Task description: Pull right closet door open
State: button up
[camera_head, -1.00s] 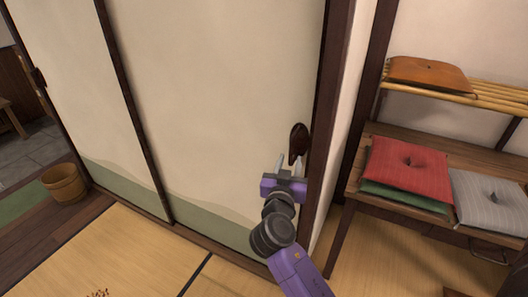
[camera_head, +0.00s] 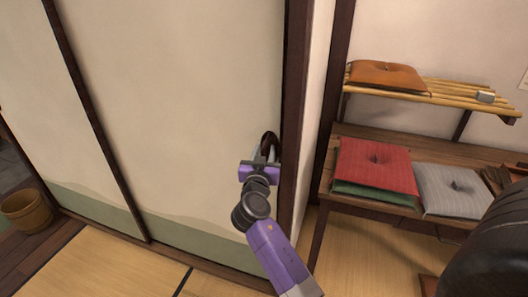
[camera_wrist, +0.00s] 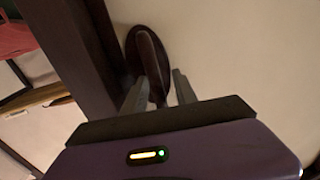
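The right closet door (camera_head: 185,110) is a cream sliding panel with a green lower band. It stands against the dark wooden post (camera_head: 294,120) at its right. Its dark oval handle (camera_head: 270,140) is near that right edge. My gripper (camera_head: 264,157) is at the handle, in front of the door. In the wrist view my gripper (camera_wrist: 158,88) has its two fingers apart, one on each side of the handle's upright grip (camera_wrist: 152,62). I cannot tell whether the fingers touch it.
Right of the post, a wooden bench (camera_head: 350,200) bears red (camera_head: 374,160) and grey (camera_head: 452,190) cushions. Above it a slatted shelf (camera_head: 440,95) holds an orange cushion (camera_head: 388,76). A wooden bucket (camera_head: 27,210) stands at the left. Tatami before the door is clear.

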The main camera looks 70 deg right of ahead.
jog(key=shift+c, duration=0.4)
grip_shut()
dwell(0.9)
